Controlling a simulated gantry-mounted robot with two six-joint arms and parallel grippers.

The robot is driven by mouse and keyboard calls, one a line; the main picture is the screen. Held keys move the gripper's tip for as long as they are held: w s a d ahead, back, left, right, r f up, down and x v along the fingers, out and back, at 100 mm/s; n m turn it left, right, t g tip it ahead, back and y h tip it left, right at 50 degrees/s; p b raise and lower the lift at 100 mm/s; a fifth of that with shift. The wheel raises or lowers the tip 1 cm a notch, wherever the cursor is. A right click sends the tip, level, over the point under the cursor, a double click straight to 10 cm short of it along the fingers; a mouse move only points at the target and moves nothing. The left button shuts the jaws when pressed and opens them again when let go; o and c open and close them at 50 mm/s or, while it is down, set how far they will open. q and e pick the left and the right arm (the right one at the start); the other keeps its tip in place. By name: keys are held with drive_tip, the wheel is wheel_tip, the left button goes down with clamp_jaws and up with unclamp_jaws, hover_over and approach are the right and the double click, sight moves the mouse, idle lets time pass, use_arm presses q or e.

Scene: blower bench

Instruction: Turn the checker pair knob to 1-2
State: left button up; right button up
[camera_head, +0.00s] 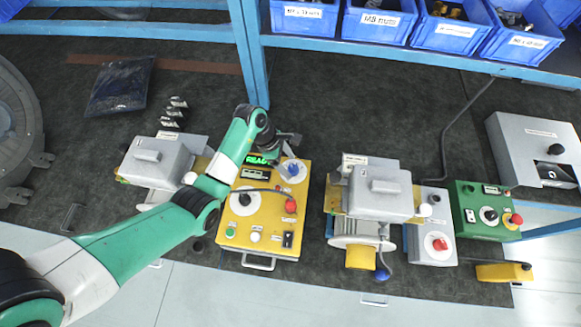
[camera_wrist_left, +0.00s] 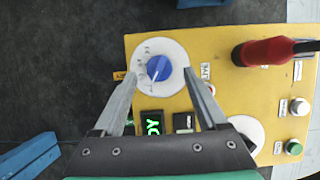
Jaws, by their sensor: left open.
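The yellow checker box (camera_head: 262,212) stands on the dark mat. Its blue pair knob (camera_head: 293,170) sits on a white dial near the box's upper right corner. In the left wrist view the blue knob (camera_wrist_left: 158,68) is on the white dial (camera_wrist_left: 146,48), with a pale pointer line; the dial marks are too small to read. My left gripper (camera_wrist_left: 162,76) is open, its two fingers apart on either side of the knob in that view. I cannot tell whether they touch it. In the head view the left gripper (camera_head: 291,150) is over the dial. My right gripper is not in view.
The box also carries a lit green display (camera_wrist_left: 152,124), a red part (camera_wrist_left: 265,52) and several buttons. A grey and yellow blower unit (camera_head: 372,200) stands to the right, then a green box (camera_head: 485,210). Blue bins (camera_head: 378,20) line the shelf behind.

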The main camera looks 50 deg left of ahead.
use_arm(q)
drive_tip(key=shift+x, duration=1.05)
clamp_jaws()
